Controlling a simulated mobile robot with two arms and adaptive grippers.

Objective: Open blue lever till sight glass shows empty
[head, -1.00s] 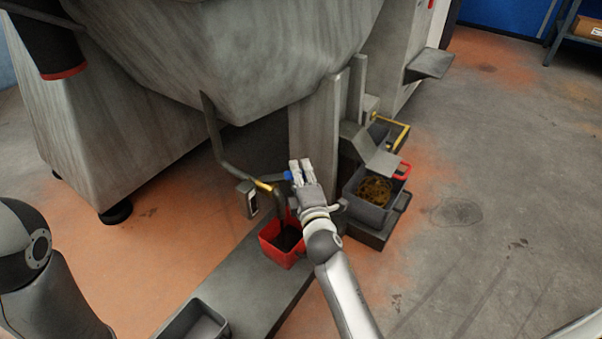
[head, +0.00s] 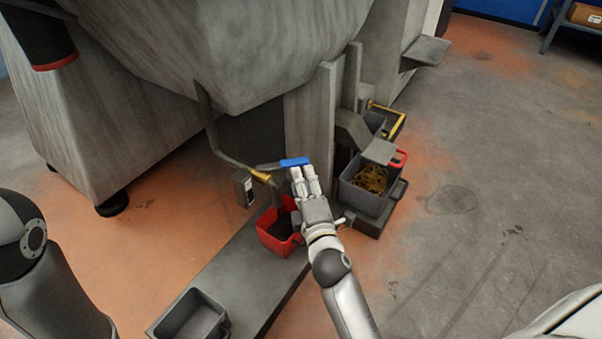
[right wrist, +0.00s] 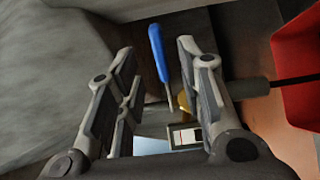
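The blue lever (head: 294,162) sticks out to the right of the brass valve (head: 262,176) under the hopper. My right gripper (head: 303,172) is just below its blue handle. In the right wrist view the fingers (right wrist: 155,95) are spread apart, with the blue handle (right wrist: 158,52) beyond and between them, not clamped. The sight glass (head: 243,187) hangs left of the valve. My left gripper is out of view.
A red bin (head: 264,236) with dark contents stands below the spout; a thin dark line runs from the spout (right wrist: 250,88) toward it. A grey empty tray (head: 224,325) sits on the plinth. A grey bin (head: 349,198) of shavings stands right of my arm.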

